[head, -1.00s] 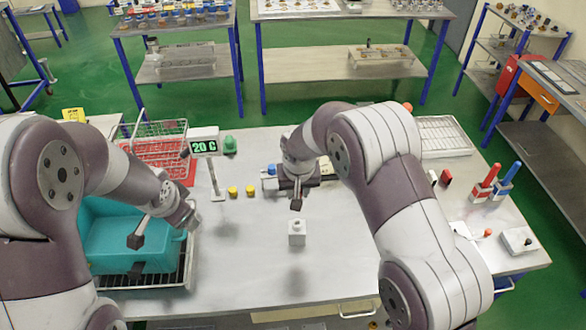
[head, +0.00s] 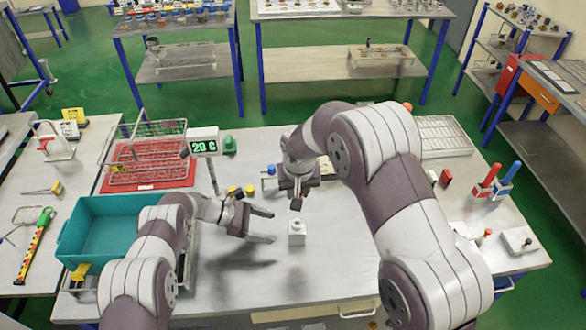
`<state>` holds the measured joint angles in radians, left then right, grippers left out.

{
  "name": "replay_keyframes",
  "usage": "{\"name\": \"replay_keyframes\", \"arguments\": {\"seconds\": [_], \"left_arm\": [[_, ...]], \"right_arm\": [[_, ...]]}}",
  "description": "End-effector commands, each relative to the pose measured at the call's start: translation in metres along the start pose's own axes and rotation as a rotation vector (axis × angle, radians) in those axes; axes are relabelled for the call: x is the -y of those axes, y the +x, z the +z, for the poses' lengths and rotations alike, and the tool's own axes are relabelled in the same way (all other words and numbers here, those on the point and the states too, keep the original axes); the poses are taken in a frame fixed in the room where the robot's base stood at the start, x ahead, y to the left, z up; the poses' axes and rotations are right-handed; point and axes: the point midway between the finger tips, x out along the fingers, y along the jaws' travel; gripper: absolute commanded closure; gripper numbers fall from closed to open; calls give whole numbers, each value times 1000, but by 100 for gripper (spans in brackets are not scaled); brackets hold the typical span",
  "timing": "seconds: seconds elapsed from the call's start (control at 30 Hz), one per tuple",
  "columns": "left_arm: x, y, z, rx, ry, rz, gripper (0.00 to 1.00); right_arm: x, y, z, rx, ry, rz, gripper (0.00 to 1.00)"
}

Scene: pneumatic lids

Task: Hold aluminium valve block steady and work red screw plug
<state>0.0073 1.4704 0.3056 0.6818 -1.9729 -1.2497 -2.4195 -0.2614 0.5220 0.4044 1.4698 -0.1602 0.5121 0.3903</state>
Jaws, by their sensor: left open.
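The aluminium valve block (head: 297,238), a small pale cube with a round raised part on top, stands upright on the metal table, right of centre. My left gripper (head: 272,226) is open and empty just left of the block, its two fingers pointing right toward it. My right gripper (head: 297,199) hangs behind and above the block, apart from it; its finger gap is not clear. I cannot make out a red screw plug on the block. A small red piece (head: 446,177) lies at the right of the table, too small to identify.
A teal bin (head: 95,228) and a red mat (head: 180,176) with a wire rack are at the left. A display post (head: 204,146) reading 20 C stands behind my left gripper. Red (head: 489,176) and blue (head: 511,175) handled tools stand right. The table front is clear.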

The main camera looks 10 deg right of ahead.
Motion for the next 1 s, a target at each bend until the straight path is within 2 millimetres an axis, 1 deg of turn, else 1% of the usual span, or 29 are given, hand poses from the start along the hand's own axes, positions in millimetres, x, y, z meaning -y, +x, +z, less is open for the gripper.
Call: {"name": "replay_keyframes", "arguments": {"seconds": [0.3, 0.4, 0.5, 0.63, 1.0], "left_arm": [[0, 55, 0, 0, -2, 0, 19], [0, 68, 0, 0, -3, 2, 19], [-1, 77, 0, -1, -2, 3, 19], [-1, 82, 1, 0, -3, 4, 19], [-1, 82, 1, 0, -4, 4, 19]], "right_arm": [[0, 0, 0, 0, 0, 0, 100], [0, 0, 0, 0, 0, 0, 100], [0, 0, 0, 0, 0, 0, 100], [0, 0, 0, 0, 0, 0, 100], [0, 0, 0, 0, 0, 0, 100]]}}
